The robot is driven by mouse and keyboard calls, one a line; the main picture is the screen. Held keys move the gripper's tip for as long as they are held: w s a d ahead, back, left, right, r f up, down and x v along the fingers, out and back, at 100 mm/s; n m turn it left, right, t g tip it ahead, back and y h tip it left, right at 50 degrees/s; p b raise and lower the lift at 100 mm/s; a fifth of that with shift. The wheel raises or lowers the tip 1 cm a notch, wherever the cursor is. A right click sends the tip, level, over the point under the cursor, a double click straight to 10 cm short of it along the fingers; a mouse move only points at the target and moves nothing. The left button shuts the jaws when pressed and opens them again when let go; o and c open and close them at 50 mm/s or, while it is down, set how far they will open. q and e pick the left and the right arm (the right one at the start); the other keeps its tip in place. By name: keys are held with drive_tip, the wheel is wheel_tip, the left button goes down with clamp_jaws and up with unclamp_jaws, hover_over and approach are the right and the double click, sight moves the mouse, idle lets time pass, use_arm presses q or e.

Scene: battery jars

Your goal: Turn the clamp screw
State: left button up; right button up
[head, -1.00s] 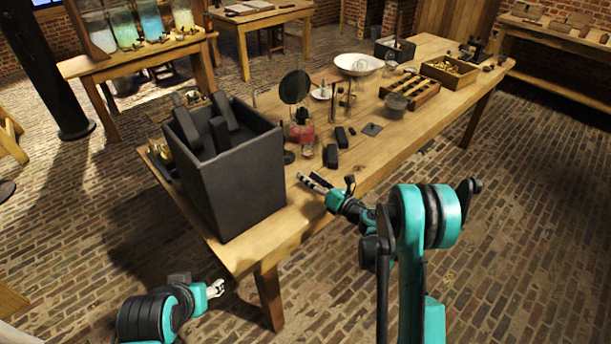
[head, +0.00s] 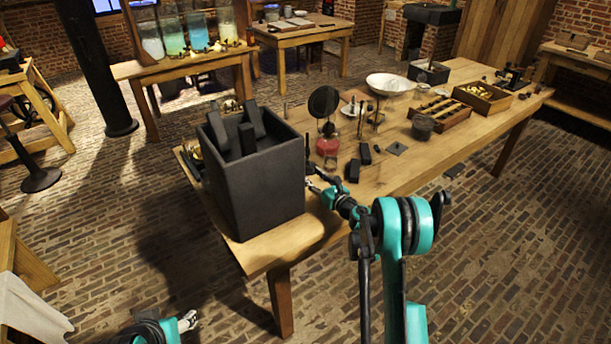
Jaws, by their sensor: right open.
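A large dark open box (head: 258,190) stands at the near left end of the wooden table (head: 262,254), with several dark slabs (head: 248,137) sticking up inside. Small brass parts (head: 191,155) show behind its left edge; I cannot tell whether a clamp screw is among them. My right gripper (head: 314,183) is open just right of the box, low over the table. It looks empty, and I cannot tell whether it touches anything. My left gripper (head: 189,321) is at the bottom edge, in front of and below the table; its finger opening is too small to judge.
On the table are a red-based bottle (head: 328,147), a round dark disc (head: 323,102), black blocks (head: 353,171), a white bowl (head: 390,84) and wooden trays (head: 483,98). Glass jars (head: 172,36) stand on a back table. Brick floor is free at right.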

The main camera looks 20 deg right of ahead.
drive_tip(key=shift+x, duration=1.25)
clamp_jaws()
